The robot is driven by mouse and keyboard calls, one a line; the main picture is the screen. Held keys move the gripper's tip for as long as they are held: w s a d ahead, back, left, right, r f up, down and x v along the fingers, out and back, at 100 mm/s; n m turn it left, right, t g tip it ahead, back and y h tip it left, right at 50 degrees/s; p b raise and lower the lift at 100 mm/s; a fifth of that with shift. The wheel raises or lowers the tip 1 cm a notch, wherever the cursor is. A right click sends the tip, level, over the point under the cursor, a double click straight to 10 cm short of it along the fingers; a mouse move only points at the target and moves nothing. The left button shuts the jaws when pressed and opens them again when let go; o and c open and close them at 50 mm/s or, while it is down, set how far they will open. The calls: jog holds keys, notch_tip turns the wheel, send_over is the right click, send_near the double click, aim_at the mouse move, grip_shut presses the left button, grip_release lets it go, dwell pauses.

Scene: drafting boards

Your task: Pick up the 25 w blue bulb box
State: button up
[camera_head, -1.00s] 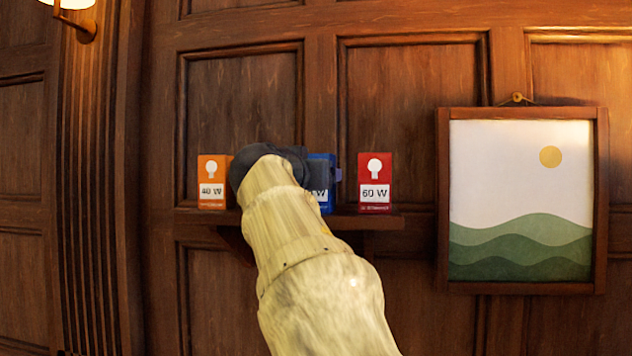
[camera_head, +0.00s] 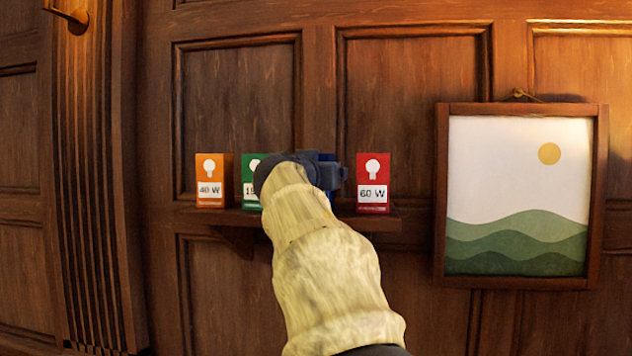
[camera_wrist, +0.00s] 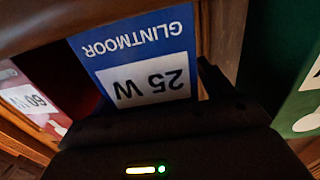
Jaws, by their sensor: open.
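The 25 W blue bulb box (camera_wrist: 140,55) fills the upper middle of the wrist view. Its label reads upside down as 25 W and GLINTMOOR. In the head view only a thin blue strip of the box (camera_head: 328,157) shows behind my gripper (camera_head: 332,174). My gripper is open at the front of the box. In the wrist view one dark finger reaches up along the box's right side, and the gripper body hides the box's lower part in the picture. I cannot tell whether the fingers touch it.
The boxes stand on a wooden wall shelf (camera_head: 372,223). A green box (camera_head: 250,180) and an orange 40 W box (camera_head: 210,181) are left of the blue box. A red 60 W box (camera_head: 373,183) is to its right. A framed picture (camera_head: 520,195) hangs farther right.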

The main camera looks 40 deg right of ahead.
jog(key=shift+c, duration=0.4)
jog(key=c, duration=1)
jog(key=shift+r+p, duration=1)
jog(key=shift+r, duration=4.05)
